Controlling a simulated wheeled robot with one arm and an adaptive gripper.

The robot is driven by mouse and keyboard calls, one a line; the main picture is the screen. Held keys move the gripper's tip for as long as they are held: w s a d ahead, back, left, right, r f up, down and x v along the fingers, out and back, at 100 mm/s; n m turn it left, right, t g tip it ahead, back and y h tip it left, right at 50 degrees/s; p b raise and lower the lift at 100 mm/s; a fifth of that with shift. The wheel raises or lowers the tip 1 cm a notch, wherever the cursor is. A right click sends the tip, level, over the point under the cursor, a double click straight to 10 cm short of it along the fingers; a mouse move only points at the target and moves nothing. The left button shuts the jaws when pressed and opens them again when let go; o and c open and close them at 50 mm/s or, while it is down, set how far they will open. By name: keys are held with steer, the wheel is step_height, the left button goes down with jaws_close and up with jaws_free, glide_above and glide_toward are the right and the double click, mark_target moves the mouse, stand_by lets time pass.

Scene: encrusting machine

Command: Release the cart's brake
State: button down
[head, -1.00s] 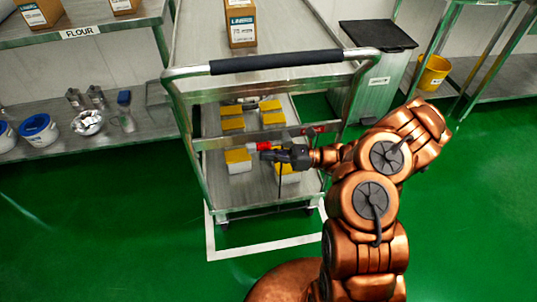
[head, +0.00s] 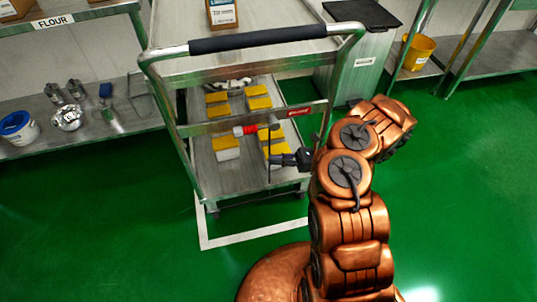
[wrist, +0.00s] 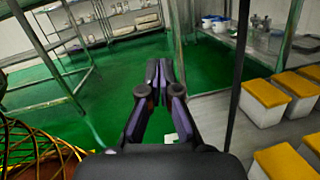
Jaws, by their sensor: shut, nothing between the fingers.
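The cart (head: 163,75) stands in front of me in the head view, with a black-sleeved push handle (head: 262,39) across its top. A red piece with a pale end (head: 250,130) sits at the cart's near side, below the top deck. A thin dark upright rod (head: 269,145) shows beside it. My gripper (head: 277,160) is below and right of the red piece, apart from it. In the wrist view, the gripper's fingers (wrist: 160,78) are together and empty, with a dark upright post (wrist: 238,75) to their right. The red piece is not visible there.
White tubs with yellow lids (head: 227,147) stand on the cart's lower shelf, also in the wrist view (wrist: 265,100). A steel flour shelf (head: 105,130) is at left, a grey bin (head: 355,70) and yellow bucket (head: 417,52) behind right. Green floor (head: 460,200) is clear at right.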

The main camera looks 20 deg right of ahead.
steer(key=shift+s+d+f, duration=0.2)
steer(key=shift+d+f, duration=0.3)
steer(key=shift+d, duration=0.05)
stand_by(0.4)
